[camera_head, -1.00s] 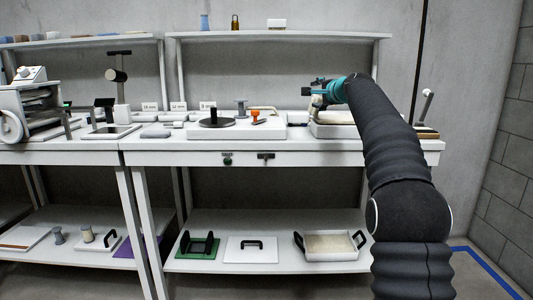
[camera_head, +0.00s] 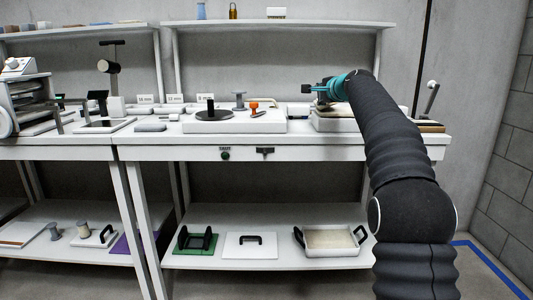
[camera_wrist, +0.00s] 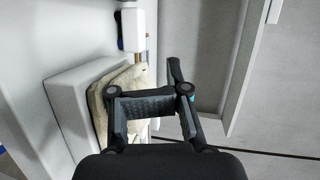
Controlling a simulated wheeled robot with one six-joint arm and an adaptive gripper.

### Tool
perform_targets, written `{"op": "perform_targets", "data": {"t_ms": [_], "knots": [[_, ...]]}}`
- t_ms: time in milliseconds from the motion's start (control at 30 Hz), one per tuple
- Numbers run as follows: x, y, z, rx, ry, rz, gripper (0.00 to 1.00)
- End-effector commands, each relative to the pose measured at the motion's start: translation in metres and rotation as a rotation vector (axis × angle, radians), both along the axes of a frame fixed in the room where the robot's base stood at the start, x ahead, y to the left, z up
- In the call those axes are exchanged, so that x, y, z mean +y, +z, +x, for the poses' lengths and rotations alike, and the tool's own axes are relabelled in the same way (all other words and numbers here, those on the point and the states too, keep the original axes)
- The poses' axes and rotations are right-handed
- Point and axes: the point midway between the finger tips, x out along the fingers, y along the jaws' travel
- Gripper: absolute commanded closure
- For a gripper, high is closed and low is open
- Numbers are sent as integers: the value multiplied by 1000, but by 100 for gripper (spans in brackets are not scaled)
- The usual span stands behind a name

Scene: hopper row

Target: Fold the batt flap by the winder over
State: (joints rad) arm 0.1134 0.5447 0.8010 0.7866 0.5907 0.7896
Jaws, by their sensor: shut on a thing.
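The beige batt (camera_wrist: 101,98) lies on a pale block (camera_wrist: 68,105) in the wrist view, partly hidden by my fingers. In the head view the batt (camera_head: 342,112) shows as a thin pale strip on its block at the right end of the counter. My gripper (camera_head: 318,88) is just above it there. In the wrist view my gripper (camera_wrist: 152,104) is at the batt's edge, shut on the batt flap; the pinched part is mostly hidden behind the fingers. I cannot tell how far the flap is folded.
A white block with a black disc (camera_head: 214,115) and an orange knob (camera_head: 253,106) stands left of the batt. A lever with a pale knob (camera_head: 432,86) rises at the counter's right end. A shelf (camera_head: 280,24) runs above. A handled tray (camera_head: 331,240) sits below.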

Motion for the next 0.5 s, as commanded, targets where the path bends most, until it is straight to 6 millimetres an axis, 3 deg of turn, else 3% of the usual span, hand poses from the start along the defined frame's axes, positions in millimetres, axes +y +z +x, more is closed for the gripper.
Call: {"op": "perform_targets", "data": {"t_ms": [500], "knots": [[3, 3, 0, -1, 1, 0, 100]]}}
